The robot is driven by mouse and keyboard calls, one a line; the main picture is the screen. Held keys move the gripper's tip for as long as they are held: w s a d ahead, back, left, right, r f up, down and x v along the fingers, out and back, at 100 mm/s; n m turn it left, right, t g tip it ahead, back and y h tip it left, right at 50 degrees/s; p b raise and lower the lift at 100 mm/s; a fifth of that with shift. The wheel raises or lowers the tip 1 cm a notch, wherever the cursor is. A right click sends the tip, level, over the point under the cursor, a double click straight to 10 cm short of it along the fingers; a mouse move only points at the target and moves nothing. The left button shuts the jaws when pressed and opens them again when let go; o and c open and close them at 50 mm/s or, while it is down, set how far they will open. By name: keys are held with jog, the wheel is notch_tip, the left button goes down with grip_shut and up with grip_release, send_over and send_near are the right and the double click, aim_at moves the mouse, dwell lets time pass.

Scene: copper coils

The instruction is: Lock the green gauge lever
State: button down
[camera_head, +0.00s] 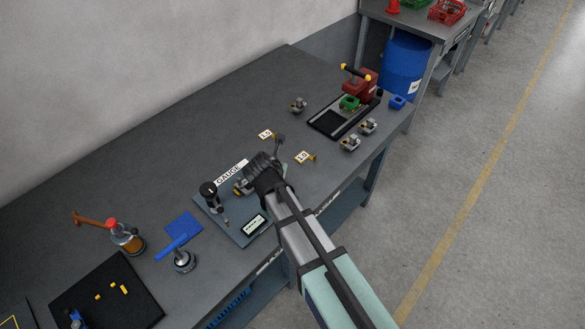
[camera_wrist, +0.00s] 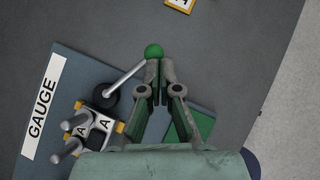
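The lever's green ball knob (camera_wrist: 153,51) and pale rod (camera_wrist: 126,76) show in the wrist view. The rod runs from a round dark pivot (camera_wrist: 106,94) on the left up to the knob. My gripper (camera_wrist: 160,68) has its fingers together, with the tips just below the knob, the left one close against it. I cannot tell whether they touch. The blue-grey gauge base (camera_wrist: 58,75) carries a white GAUGE label (camera_wrist: 44,108). In the head view my gripper (camera_head: 264,168) is above the gauge plate (camera_head: 237,229); the knob is hidden there.
Metal parts marked A (camera_wrist: 99,128) stand left of my fingers. Label L0 (camera_head: 303,157) lies to the right.

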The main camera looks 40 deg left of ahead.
jog(key=shift+w+a+p, duration=0.5)
jog(key=shift+w+a, duration=0.55)
jog(key=shift+w, duration=0.1)
jog(key=shift+w+a, duration=0.1)
jog(key=d, duration=0.1)
jog(key=s+d+p, duration=0.1)
jog(key=d, duration=0.1)
jog(key=s+d+r, duration=0.1)
jog(key=shift+s+d+r, duration=0.1)
jog(key=shift+s+d, duration=0.05)
jog(key=s+d+r+b, duration=0.3)
jog(key=d+r, duration=0.1)
jog(key=r, duration=0.3)
jog(key=shift+d+r, duration=0.15)
jog(key=shift+d, duration=0.15)
jog(key=shift+w, duration=0.1)
